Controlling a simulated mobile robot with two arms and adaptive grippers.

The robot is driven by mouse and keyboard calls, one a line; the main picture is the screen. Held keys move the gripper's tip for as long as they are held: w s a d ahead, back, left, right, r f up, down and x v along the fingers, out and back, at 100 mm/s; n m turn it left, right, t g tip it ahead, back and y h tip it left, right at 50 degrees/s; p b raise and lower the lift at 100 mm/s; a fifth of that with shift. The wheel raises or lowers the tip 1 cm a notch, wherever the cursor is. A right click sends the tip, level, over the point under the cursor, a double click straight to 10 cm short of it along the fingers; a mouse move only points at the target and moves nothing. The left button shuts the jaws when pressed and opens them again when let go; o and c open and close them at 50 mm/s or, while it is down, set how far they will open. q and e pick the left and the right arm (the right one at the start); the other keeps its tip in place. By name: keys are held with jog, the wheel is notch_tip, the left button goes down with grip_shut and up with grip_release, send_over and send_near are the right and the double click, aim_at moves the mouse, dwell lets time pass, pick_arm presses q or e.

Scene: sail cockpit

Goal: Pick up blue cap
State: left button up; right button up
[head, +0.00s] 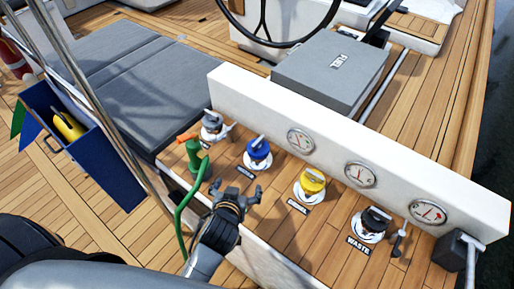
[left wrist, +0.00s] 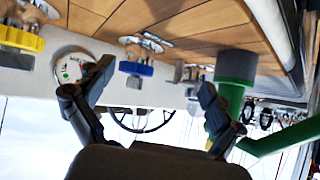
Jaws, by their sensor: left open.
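The blue cap (head: 259,151) sits on a white deck fitting on the wooden ledge, between the grey cap and the yellow cap. In the left wrist view the blue cap (left wrist: 136,68) shows upside down, between the fingers and beyond them. My left gripper (head: 238,190) is open and empty. In the head view it is just below and left of the blue cap, apart from it. Its two fingers (left wrist: 155,80) are spread in the left wrist view. My right gripper is in neither view.
The green nozzle (head: 195,158) and hose stand left of the gripper, close to one finger in the wrist view (left wrist: 236,75). A yellow cap (head: 310,182) and black cap (head: 375,222) lie right. A white gauge panel (head: 335,150) rises behind the caps.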

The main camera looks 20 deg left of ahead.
aim_at(258, 148)
pick_arm(q)
jog(key=w+d+r+t, duration=0.2)
jog(key=w+d+r, duration=0.1)
jog(key=w+r, duration=0.1)
jog(key=x, duration=0.8)
jog(key=shift+w+d+p, duration=0.15)
jog(key=shift+p, duration=0.2)
jog(key=x, duration=0.3)
jog(key=p+x, duration=0.1)
jog(key=shift+w+a+r, duration=0.15)
jog(key=shift+w+a, duration=0.15)
jog(key=shift+a, duration=0.1)
jog(key=shift+w, duration=0.4)
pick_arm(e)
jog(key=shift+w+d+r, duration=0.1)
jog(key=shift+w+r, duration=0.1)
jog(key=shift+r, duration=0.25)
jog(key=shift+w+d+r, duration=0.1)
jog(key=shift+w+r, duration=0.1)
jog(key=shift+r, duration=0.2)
pick_arm(q)
jog(key=c, duration=1.3)
jog(key=shift+t, duration=0.3)
jog(key=shift+c, duration=0.4)
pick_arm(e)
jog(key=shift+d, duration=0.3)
